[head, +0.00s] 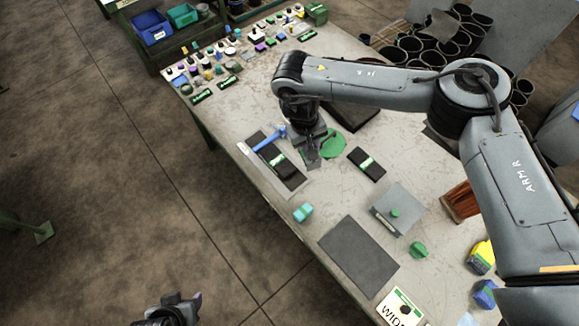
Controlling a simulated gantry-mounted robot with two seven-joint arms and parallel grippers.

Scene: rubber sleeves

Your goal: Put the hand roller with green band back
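I cannot pick out the hand roller for certain. A black piece with a green band (366,164) lies on the table right of my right gripper. A similar black piece with a green band (280,163) lies on a dark mat (293,181) left of the gripper. A blue-headed tool (267,138) lies beside it. A flat green disc (334,144) lies just right of the gripper. My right gripper (312,160) points down low over the table, between mat and disc; its fingers are too small to read. My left gripper (183,305) is at the bottom edge, off the table.
A grey box with a green knob (397,209), a dark sheet (358,257), a teal block (303,212) and a green piece (418,250) are nearer. Several small bottles and parts (240,50) crowd the far end. Black tubes (440,40) are stacked at the back right.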

